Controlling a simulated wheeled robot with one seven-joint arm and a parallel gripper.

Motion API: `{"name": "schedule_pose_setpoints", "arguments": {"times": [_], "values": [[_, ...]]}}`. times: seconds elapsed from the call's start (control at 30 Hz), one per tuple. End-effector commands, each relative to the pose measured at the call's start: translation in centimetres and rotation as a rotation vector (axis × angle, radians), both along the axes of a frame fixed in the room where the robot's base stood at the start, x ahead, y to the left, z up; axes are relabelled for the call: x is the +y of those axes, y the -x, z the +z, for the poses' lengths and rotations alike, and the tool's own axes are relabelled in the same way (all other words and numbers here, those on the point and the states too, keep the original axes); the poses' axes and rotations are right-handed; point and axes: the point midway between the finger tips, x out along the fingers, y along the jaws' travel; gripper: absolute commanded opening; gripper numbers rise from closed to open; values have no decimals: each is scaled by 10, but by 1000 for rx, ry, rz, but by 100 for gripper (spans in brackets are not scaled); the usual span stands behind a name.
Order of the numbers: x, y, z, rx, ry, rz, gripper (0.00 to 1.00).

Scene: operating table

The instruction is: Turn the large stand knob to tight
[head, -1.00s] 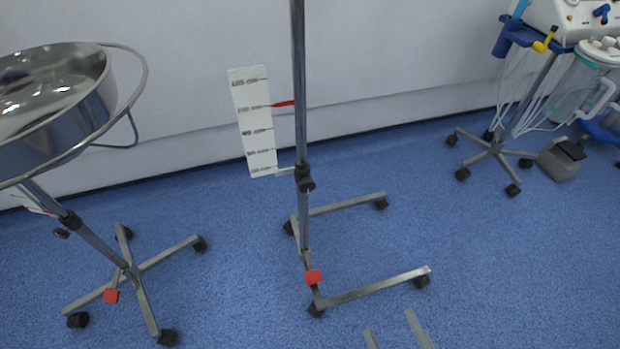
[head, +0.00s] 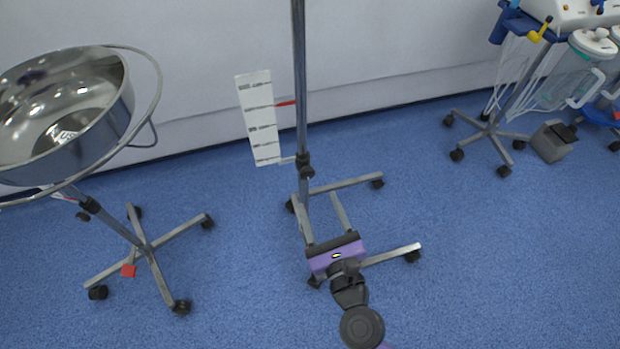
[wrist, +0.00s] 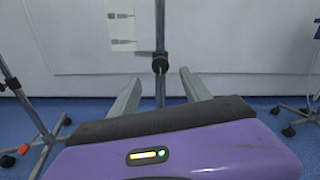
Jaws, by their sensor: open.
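The large stand is a tall metal pole (head: 300,90) on a wheeled base. Its black knob (head: 306,172) sits on a collar low on the pole, below a white card with marks (head: 260,120) and a red pointer (head: 286,103). In the wrist view the knob (wrist: 160,65) is straight ahead, just above and between the fingertips. My gripper (head: 321,213) is open and empty, in front of the pole and lower than the knob in the head view. Its two grey fingers (wrist: 159,88) are spread apart in the wrist view, and the knob appears beyond them, apart from them.
A steel basin (head: 60,120) on its own wheeled stand (head: 148,248) is at the left. A wheeled equipment cart (head: 490,130) and a grey box (head: 552,142) are at the right. Blue floor (head: 470,250) is clear between. A white wall is behind.

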Motion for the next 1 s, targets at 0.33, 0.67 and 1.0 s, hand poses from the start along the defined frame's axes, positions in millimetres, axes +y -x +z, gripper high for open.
{"name": "schedule_pose_setpoints", "arguments": {"times": [0.33,0.67,1.0], "values": [[12,-44,1,-3,2,-1,55],[19,-73,0,1,1,1,55],[20,-74,0,0,1,1,44]]}}
